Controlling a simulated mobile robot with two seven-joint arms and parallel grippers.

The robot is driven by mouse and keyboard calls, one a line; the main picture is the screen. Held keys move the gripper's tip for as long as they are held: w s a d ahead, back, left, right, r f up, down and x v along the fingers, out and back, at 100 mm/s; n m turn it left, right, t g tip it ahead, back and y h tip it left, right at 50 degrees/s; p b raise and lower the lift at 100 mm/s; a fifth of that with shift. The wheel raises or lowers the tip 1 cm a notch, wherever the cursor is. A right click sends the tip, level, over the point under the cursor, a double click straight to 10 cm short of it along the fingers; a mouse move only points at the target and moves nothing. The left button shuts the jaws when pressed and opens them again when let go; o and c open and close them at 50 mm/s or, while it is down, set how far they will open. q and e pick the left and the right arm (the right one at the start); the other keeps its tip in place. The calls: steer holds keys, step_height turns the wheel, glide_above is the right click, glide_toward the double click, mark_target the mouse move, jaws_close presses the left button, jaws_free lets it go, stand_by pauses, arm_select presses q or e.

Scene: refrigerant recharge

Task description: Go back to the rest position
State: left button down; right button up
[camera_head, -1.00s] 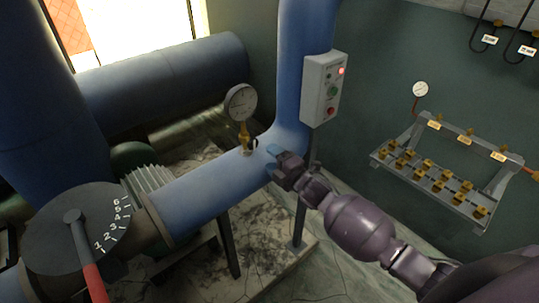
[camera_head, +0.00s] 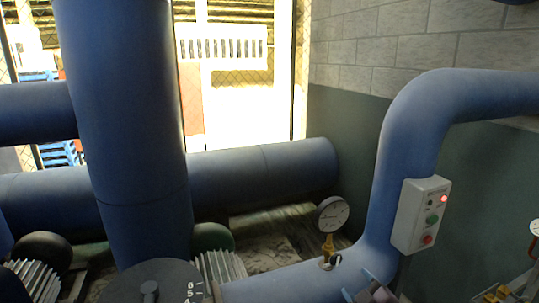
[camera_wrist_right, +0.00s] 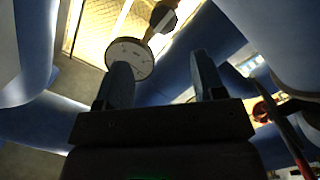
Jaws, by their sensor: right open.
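My right gripper (camera_head: 372,292) shows only in part at the bottom edge of the head view, in front of the blue pipe below the control box. In the right wrist view my right gripper (camera_wrist_right: 162,78) has its two fingers apart with nothing held between them. The rest of the right arm is below the head view. My left gripper is in neither view.
A pressure gauge (camera_head: 333,213) stands on the blue pipe (camera_head: 280,287), close to my right gripper. A grey control box (camera_head: 421,215) with a lit red lamp is beside the upright pipe. A numbered dial (camera_head: 125,284) is at the bottom left.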

steer(key=s+d+f+m+g+h+b, duration=0.1)
steer(key=s+f+m, duration=0.4)
steer(key=s, duration=0.9)
steer(key=s+d+f+m+g+h+b, duration=0.1)
steer(key=s+d+f+m+g+h, duration=0.2)
steer(key=s+f, duration=0.9)
steer(key=s+d+m+g, duration=0.1)
steer(key=s+m, duration=0.1)
steer(key=m, duration=0.1)
steer(key=shift+s+h+b, duration=0.3)
steer(key=shift+c, duration=0.4)
